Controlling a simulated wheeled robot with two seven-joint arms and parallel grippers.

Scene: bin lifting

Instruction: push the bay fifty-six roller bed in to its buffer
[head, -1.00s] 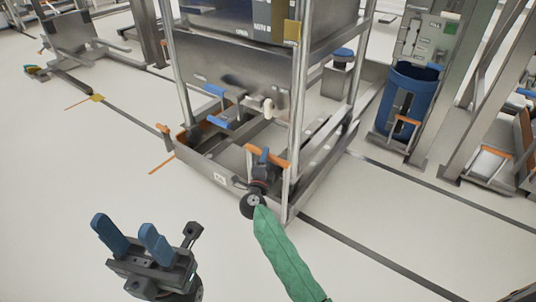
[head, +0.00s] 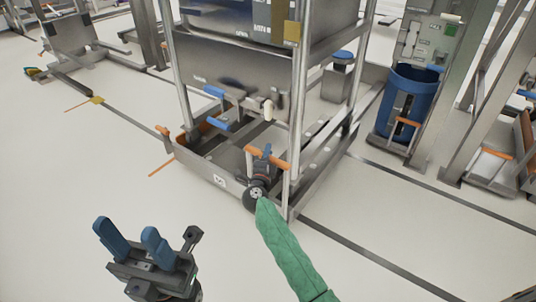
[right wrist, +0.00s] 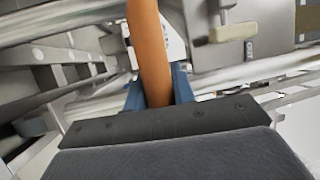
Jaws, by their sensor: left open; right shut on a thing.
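The roller bed (head: 219,166) is a low grey metal frame between the uprights of a tall steel rack, with a small white label I cannot read on its front. An orange handle bar (head: 281,163) stands at its front right; it also shows large in the right wrist view (right wrist: 149,45). My right gripper (head: 265,155) is shut on this bar, with blue fingertips on either side of it. My left gripper (head: 133,238) is open and empty, above the bare floor at lower left. The buffer cannot be made out.
The rack's front upright (head: 299,100) stands close to my right gripper. A blue bin (head: 412,95) stands to the right of the rack. Dark lines (head: 360,256) cross the pale floor. The floor in front of the rack is clear.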

